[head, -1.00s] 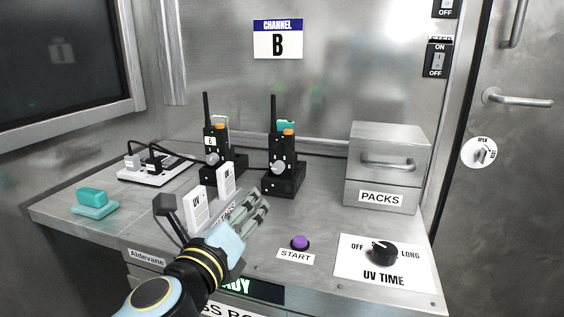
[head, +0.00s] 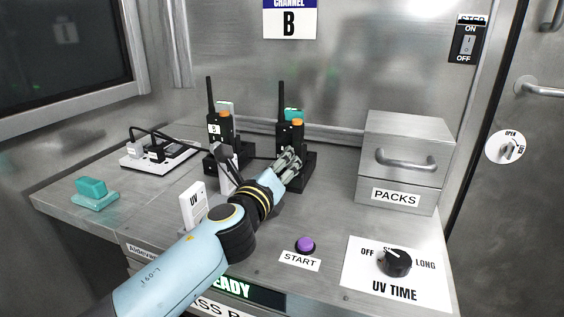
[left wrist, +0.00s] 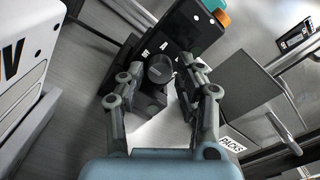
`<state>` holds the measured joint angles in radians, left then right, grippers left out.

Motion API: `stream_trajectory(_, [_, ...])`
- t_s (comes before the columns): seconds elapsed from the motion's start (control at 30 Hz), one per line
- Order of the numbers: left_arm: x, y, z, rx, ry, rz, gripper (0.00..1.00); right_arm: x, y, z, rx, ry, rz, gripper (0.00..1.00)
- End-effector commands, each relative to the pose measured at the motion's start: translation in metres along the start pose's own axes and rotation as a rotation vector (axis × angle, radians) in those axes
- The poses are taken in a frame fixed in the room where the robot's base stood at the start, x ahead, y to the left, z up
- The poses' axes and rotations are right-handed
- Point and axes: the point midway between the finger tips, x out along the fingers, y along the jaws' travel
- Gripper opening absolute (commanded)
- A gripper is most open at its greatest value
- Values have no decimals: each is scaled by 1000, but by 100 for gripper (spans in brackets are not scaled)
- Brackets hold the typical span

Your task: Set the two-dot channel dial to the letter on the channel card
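The channel card (head: 290,22) on the back wall reads B; its top edge is cut off in the head view. Two black radios stand in holders at the back of the bench, a left radio (head: 214,128) and a right radio (head: 297,131). My left gripper (head: 289,158) is at the front of the right radio and hides its dial in the head view. In the left wrist view the round dark dial (left wrist: 160,68) lies between the open fingers of my left gripper (left wrist: 163,80). Contact is not clear.
A white UV block (head: 192,207) stands near my left forearm. A steel PACKS box (head: 405,150) is on the right. The purple START button (head: 306,245) and UV TIME knob (head: 396,262) are at the front. A power strip (head: 160,152) and teal block (head: 93,190) are left.

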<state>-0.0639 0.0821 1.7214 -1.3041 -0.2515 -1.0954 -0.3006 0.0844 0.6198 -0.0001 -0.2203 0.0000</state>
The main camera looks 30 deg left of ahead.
Motion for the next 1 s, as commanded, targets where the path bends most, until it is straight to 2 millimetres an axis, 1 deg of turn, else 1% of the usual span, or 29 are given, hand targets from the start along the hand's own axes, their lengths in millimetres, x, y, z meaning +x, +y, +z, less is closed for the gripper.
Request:
stream_trajectory(0.1, [6, 0, 0, 0, 0, 0, 35, 0, 0, -5, 0, 8, 0, 35])
stream_trajectory(0.33, [6, 0, 0, 0, 0, 0, 35, 0, -2, -5, 1, 7, -3, 35])
stream_trajectory(0.37, [6, 0, 0, 0, 0, 0, 32, 0, -3, -4, 2, 7, -3, 35])
stream_trajectory(0.6, [6, 0, 0, 0, 0, 0, 1, 0, -8, -1, 4, 2, -9, 35])
stream_trajectory(1.0, [6, 0, 0, 1, 0, 0, 0, 0, -6, 0, 3, 0, -7, 35])
